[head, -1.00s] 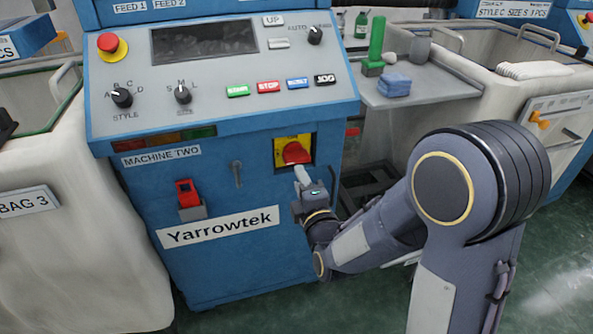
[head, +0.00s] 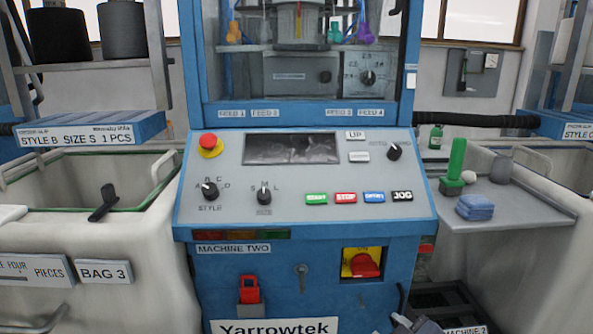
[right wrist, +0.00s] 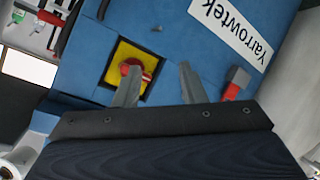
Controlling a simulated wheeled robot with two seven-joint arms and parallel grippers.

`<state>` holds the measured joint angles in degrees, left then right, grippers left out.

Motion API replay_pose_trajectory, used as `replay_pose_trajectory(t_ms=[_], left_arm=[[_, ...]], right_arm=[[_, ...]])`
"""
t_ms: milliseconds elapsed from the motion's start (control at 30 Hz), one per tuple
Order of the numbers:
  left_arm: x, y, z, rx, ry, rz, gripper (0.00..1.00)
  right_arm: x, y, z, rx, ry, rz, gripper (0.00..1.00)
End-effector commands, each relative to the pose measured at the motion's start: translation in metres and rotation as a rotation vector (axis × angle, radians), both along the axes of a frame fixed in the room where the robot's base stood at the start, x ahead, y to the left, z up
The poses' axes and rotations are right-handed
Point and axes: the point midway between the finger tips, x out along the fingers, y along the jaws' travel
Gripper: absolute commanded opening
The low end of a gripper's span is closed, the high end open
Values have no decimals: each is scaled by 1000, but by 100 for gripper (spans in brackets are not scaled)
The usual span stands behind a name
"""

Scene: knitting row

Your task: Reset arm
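The blue knitting machine (head: 300,262), labelled Machine Two, stands in the middle of the head view. Its red rotary switch (head: 365,265) sits on a yellow plate low on the front. A small part of my right arm shows at the bottom edge of the head view, below the switch. In the right wrist view my right gripper (right wrist: 157,72) has its two fingers apart with nothing between them. One finger overlaps the yellow plate beside the red switch (right wrist: 133,71); contact cannot be told. My left gripper is out of view.
A red padlock-like piece (head: 249,291) hangs left of the switch. A grey side shelf (head: 520,208) holds a green post (head: 457,160) and folded blue cloth (head: 474,207). A pale bin (head: 95,235) marked Bag 3 stands close on the left.

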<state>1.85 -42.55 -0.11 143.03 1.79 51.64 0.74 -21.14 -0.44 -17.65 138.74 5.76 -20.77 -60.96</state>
Motion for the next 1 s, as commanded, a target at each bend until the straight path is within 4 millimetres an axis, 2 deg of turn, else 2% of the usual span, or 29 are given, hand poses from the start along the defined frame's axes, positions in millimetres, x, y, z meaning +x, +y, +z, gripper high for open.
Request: replay_pose_trajectory(t_ms=[100,200,400,633,700,867,1000], left_arm=[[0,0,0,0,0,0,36],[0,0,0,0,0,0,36],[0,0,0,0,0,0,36],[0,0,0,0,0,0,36],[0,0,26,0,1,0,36],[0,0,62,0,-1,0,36],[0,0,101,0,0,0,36]], right_arm=[[-46,-9,7,286,196,-76,37],[-85,-11,7,453,353,-147,37],[-149,-14,3,639,585,-309,37],[-213,-18,-4,757,777,-533,37],[-213,-17,22,756,788,-532,37],[-212,-17,57,756,787,-529,37],[-212,-17,96,756,787,-527,37]])
